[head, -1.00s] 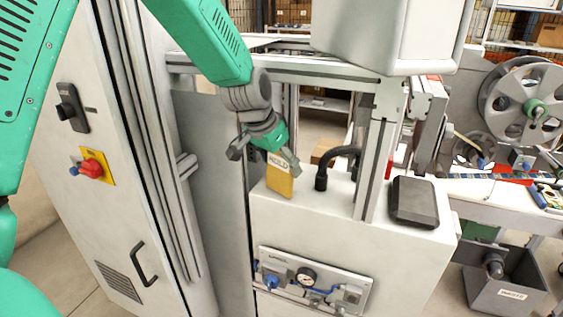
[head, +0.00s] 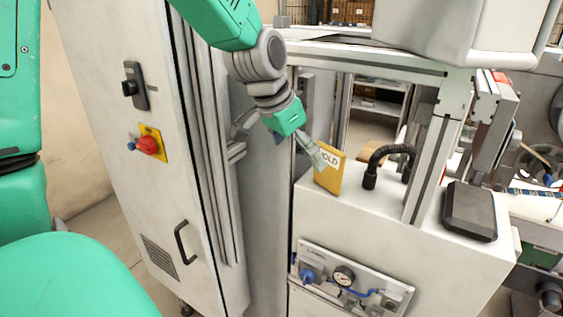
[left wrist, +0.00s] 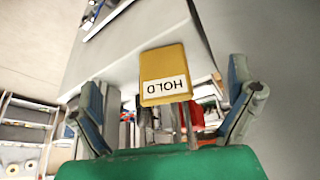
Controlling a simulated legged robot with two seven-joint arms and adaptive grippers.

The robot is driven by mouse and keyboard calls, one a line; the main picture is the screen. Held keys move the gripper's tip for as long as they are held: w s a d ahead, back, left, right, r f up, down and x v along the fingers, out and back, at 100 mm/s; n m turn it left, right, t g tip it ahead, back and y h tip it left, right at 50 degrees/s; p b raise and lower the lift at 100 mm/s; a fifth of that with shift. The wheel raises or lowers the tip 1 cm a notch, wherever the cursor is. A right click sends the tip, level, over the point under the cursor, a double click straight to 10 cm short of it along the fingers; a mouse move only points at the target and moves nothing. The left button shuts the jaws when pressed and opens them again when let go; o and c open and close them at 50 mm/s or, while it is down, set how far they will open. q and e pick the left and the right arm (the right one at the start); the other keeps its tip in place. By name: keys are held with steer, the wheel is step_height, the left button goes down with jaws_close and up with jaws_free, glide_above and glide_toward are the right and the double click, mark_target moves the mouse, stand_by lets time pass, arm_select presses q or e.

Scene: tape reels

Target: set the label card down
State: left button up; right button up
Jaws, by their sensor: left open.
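The label card (head: 334,180) is a yellow-orange block with a white label reading HOLD. It stands near the left edge of the white machine housing's top (head: 410,212), slightly tilted in the picture. My left gripper (head: 282,146) is open, its fingers spread wide, to the left of the card. One fingertip overlaps the card's label in the head view. In the left wrist view the card (left wrist: 165,62) lies ahead of the spread fingers (left wrist: 168,112), with its label upside down and clear of both. My right gripper is not in view.
A black bent hose (head: 388,153) rises just right of the card, before a metal frame post (head: 430,165). A dark box (head: 470,211) sits farther right on the housing. A tall grey cabinet (head: 125,190) with a red knob (head: 148,145) stands on the left.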

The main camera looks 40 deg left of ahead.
arm_select(q)
steer(key=s+d+f+g+y+p, duration=0.15)
steer(key=s+f, duration=0.35)
steer(key=f, duration=0.5)
steer(key=s+d+f+g+p, duration=0.15)
steer(key=s+f, duration=0.25)
steer(key=f, duration=0.6)
steer(key=s+d+f, duration=0.3)
steer(key=s+f, duration=0.3)
steer(key=s, duration=0.1)
steer(key=s+d+f+n+g, duration=0.1)
steer(key=s+d+f, duration=0.3)
steer(key=s+f, duration=0.3)
steer(key=shift+s+h, duration=0.35)
steer(key=shift+s, duration=0.15)
steer(key=shift+a+f, duration=0.1)
steer(key=shift+f, duration=0.05)
step_height(320, 180, down, 18)
steer(key=b, duration=1.8)
steer(key=shift+w+f, duration=0.15)
steer(key=shift+f, duration=0.05)
